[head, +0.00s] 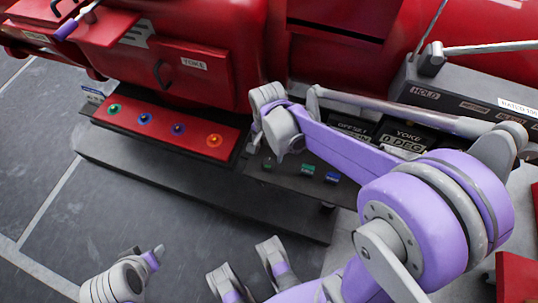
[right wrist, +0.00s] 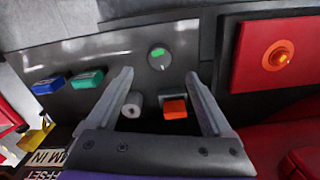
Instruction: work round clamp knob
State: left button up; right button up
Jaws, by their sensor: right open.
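A dark panel shows in the right wrist view. It has a round knob with a green face (right wrist: 160,58), a short grey cylinder (right wrist: 131,108) and an orange square block (right wrist: 175,108). I cannot tell for sure which round part is the clamp knob. My right gripper (right wrist: 158,82) is open, with no thing held. Its fingers stand either side of the cylinder and block in the picture, and the green-faced knob lies beyond the fingertips. In the head view my right gripper (head: 258,132) hangs over the panel, hiding part of it. Purple-grey parts at the bottom leave my left gripper's state unclear.
A green block (right wrist: 87,79) and a blue block (right wrist: 49,85) sit left of the knob. A red panel (head: 165,127) carries several coloured round knobs. Large red machinery, a grey rod (head: 400,110) and labelled boxes (head: 405,137) crowd the right arm. Floor at left is clear.

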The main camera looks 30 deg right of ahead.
pick_arm(q)
jog(key=shift+r+p, duration=0.3)
jog(key=shift+r, duration=0.25)
pick_arm(e)
jog(key=shift+r, duration=1.9)
jog(key=s+a+n+t, duration=0.4)
jog(key=s+n+t, duration=0.1)
jog(key=s+n, duration=0.7)
pick_arm(q)
notch_tip(320, 180, up, 15)
jog(key=w+p, duration=0.2)
jog(key=p, duration=1.1)
jog(key=shift+f+t, duration=0.2)
jog(key=shift+t, duration=0.1)
pick_arm(e)
notch_tip(320, 180, up, 16)
jog(key=w, duration=0.2)
jog(key=shift+f+n, duration=0.2)
jog(key=shift+n, duration=0.1)
jog(key=shift+s+d, duration=0.1)
